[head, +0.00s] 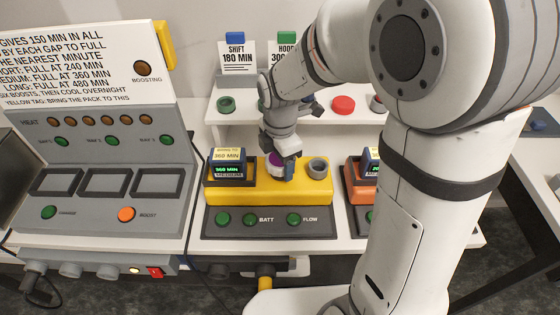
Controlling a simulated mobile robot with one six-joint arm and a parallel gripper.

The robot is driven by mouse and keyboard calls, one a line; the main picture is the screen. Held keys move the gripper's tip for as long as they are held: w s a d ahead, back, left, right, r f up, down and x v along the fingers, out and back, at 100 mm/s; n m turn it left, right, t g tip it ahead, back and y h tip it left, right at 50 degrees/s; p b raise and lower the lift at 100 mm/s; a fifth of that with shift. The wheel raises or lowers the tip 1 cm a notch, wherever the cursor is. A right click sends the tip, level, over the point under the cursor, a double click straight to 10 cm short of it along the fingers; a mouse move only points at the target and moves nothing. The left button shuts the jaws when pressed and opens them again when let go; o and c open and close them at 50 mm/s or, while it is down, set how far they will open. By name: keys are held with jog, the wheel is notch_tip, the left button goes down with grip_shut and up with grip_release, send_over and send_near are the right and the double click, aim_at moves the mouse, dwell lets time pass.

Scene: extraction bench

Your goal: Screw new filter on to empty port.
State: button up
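A yellow unit (235,194) sits on a dark base on the bench. A grey round open-topped port (318,167) stands at the right of its top. My gripper (284,172) points down over the middle of the unit, just left of that grey port. A small purple round part (275,160) shows at the gripper's left side, partly hidden by the fingers. I cannot tell whether the fingers grip it or only stand beside it, nor whether it touches the unit.
A green ring (226,104), a red round cap (343,104) and a grey one (377,103) sit on the white shelf (240,118) behind. An orange unit (359,190) stands to the right, partly behind my arm. A grey control panel (95,190) is at left.

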jog(key=c, duration=0.5)
jog(key=m, duration=1)
jog(key=shift+s+f+m, duration=0.1)
jog(key=shift+m, duration=0.6)
jog(key=o, duration=0.7)
jog(key=shift+m, duration=0.6)
jog(key=shift+c, duration=0.2)
jog(key=o, duration=0.5)
jog(key=shift+o, duration=0.2)
notch_tip(320, 180, up, 8)
jog(key=p, duration=0.6)
